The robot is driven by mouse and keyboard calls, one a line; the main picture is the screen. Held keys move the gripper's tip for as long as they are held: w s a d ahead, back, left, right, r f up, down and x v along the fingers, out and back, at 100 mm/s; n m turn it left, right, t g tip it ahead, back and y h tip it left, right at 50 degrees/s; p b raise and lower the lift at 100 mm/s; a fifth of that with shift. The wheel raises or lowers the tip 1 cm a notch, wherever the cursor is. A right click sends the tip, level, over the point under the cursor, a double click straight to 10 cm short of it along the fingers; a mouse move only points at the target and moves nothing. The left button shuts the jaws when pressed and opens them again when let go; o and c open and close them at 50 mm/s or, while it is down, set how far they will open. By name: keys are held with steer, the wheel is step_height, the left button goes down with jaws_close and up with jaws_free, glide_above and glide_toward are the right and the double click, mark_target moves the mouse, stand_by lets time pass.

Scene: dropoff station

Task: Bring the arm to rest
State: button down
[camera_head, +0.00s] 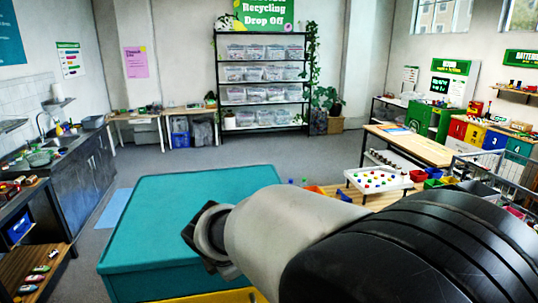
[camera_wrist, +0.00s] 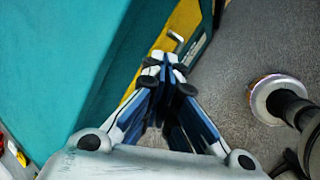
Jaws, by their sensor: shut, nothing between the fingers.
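My gripper (camera_wrist: 167,80) shows in the wrist view with its fingertips together and nothing between them. It hangs beside the edge of a large teal-topped box (camera_wrist: 60,60), with the box's yellow lower side and the grey floor behind it. In the head view my arm reaches from the lower right across the front of the same teal box (camera_head: 150,215). The gripper's fingers are hidden behind my arm there. I cannot tell whether the fingertips touch the box.
A dark sink counter (camera_head: 85,170) stands at the left. A shelf of clear bins (camera_head: 262,83) stands at the back. A wooden table (camera_head: 410,146) and a white tray of coloured pieces (camera_head: 378,180) are at the right. The grey floor (camera_head: 200,160) behind the teal box is clear.

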steer(key=s+d+f+m+g+b, duration=0.1)
steer(key=s+d+f+m+b, duration=0.1)
steer(key=s+d+m+b, duration=0.95)
steer(key=s+d+f+m+b, duration=0.1)
steer(key=s+d+f+m, duration=0.3)
steer(key=s, duration=0.4)
steer(key=s+d+f+m+b, duration=0.2)
steer(key=s+d+f+m, duration=0.3)
steer(key=s+m, duration=0.3)
steer(key=shift+d+y+b, duration=0.3)
steer(key=shift+d, duration=0.45)
